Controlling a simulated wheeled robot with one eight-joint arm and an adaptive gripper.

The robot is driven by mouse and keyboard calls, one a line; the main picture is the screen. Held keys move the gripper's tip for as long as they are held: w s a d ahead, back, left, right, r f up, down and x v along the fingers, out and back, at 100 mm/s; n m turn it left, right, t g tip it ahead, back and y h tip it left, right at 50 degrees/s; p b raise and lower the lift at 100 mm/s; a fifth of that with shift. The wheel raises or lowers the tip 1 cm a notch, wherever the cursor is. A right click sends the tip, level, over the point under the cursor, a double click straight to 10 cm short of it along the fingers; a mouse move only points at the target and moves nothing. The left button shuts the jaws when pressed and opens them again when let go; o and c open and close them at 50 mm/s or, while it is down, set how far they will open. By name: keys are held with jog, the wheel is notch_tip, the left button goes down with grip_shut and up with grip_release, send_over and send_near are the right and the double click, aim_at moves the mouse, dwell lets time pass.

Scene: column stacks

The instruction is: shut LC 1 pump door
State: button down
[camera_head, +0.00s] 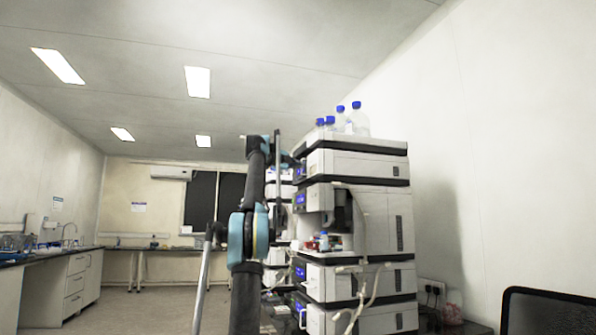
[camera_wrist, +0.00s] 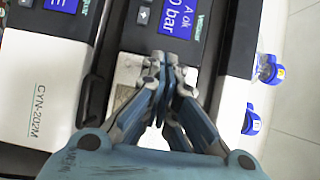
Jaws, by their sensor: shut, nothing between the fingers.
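The LC stack (camera_head: 375,165) stands right of centre in the head view, with several white and black modules. In the wrist view, my gripper (camera_wrist: 165,62) is shut and empty, its fingertips just below a blue display (camera_wrist: 178,18) reading "0 bar" and "A ok". The tips overlap a pale front panel (camera_wrist: 128,72) of that module, probably the pump; contact cannot be told. My gripper and wrist hide much of this front, and I cannot tell how far its door stands open. In the head view my arm covers the stack's left side and the fingertips cannot be made out.
Blue-capped bottles (camera_head: 357,106) stand on top of the stack; blue caps (camera_wrist: 270,70) also show in the wrist view. Tubing (camera_head: 362,290) hangs at the lower front. A white panel marked CYN-202M (camera_wrist: 35,110) is beside my gripper. A second stack (camera_head: 277,188) stands behind.

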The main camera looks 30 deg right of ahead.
jog(key=a, duration=1.4)
jog(key=shift+w, duration=0.1)
